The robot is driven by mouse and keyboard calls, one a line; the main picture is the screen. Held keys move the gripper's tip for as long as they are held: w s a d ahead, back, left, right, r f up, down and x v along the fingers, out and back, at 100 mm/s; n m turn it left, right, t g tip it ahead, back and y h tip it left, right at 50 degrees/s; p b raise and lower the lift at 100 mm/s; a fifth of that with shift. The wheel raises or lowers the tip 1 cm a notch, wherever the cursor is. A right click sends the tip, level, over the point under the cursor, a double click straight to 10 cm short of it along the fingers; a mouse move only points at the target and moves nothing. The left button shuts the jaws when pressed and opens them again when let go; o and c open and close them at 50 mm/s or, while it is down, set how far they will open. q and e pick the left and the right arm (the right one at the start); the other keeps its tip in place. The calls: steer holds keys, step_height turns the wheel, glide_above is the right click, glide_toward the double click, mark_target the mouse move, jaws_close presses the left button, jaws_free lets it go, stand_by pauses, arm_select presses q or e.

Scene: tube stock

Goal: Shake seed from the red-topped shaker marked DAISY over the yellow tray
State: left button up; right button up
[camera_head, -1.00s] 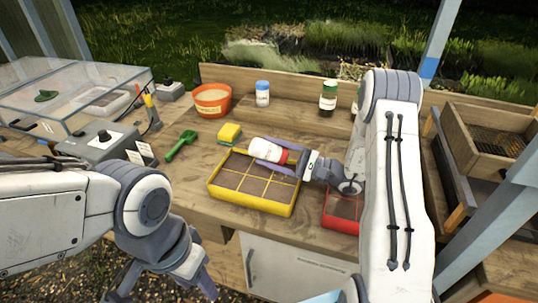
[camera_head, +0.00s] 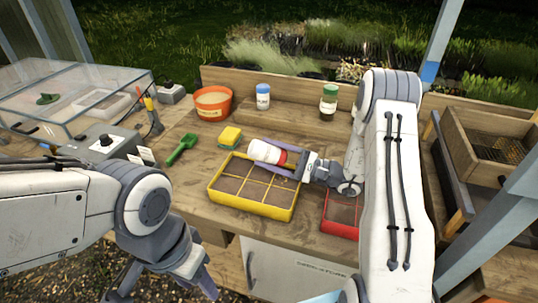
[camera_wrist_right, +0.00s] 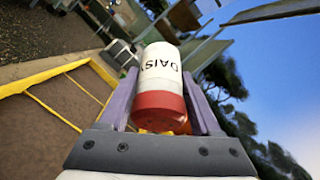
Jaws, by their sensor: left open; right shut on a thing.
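The DAISY shaker (camera_head: 265,151) is white with a red top and lies about on its side above the yellow tray (camera_head: 247,208). Its red end faces back toward my right wrist. My right gripper (camera_head: 277,160) is shut on it, with one purple finger on each side. In the right wrist view the shaker (camera_wrist_right: 160,75) shows its DAISY label between the fingers (camera_wrist_right: 160,105), red end nearest the camera, and the yellow tray (camera_wrist_right: 45,77) is at the left. Its gridded dark cells show; no seed can be made out. My left gripper (camera_head: 160,282) is open and empty, low before the bench.
A red tray (camera_head: 340,228) sits right of the yellow one, partly behind my right arm. A blue-topped shaker (camera_head: 263,97) and a green-topped one (camera_head: 328,102) stand at the back. An orange pot (camera_head: 213,103), a sponge (camera_head: 230,137) and a green scoop (camera_head: 182,147) lie left.

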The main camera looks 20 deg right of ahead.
steer(key=f+x, duration=0.1)
steer(key=x, duration=0.5)
steer(key=shift+w, duration=0.4)
steer(key=shift+a+r, duration=0.1)
stand_by(0.3)
steer(key=f+b, duration=0.3)
steer(key=shift+s+a, duration=0.15)
steer(key=shift+s, duration=0.2)
steer(key=shift+f, duration=0.1)
steer(key=shift+w+r+p, duration=0.15)
steer(key=shift+r+p, duration=0.3)
steer(key=shift+r, duration=0.25)
steer(key=shift+w+r+p, duration=0.15)
steer(key=shift+r+p, duration=0.3)
steer(key=shift+r, duration=0.25)
